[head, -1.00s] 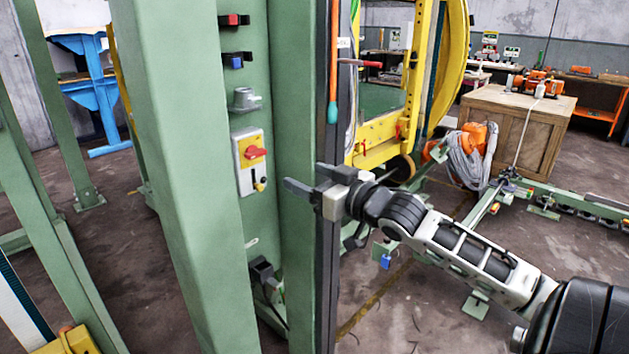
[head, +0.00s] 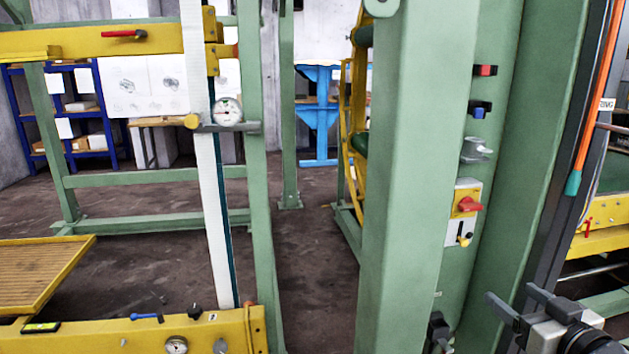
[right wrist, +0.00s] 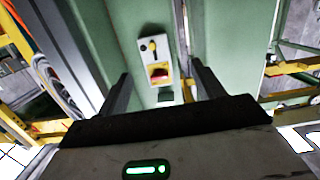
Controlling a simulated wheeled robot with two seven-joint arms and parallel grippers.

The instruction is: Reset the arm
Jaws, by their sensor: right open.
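My right gripper (head: 515,305) is at the lower right of the head view, in front of the green column. Its two fingers are apart with nothing between them. In the right wrist view the open fingers (right wrist: 160,80) frame a switch box (right wrist: 156,58) that lies beyond them on the green panel. The same switch box (head: 463,212) shows in the head view, above and left of the gripper, with a red rotary handle (head: 469,204) on a yellow plate. The gripper is apart from it. My left gripper is not in view.
A green column (head: 415,180) stands left of the switch panel. Red (head: 485,70) and blue (head: 479,109) buttons sit above the box. An orange and teal rod (head: 590,110) hangs at the right. A yellow frame (head: 130,335) with a dial gauge (head: 176,345) is at the lower left. Open floor lies behind.

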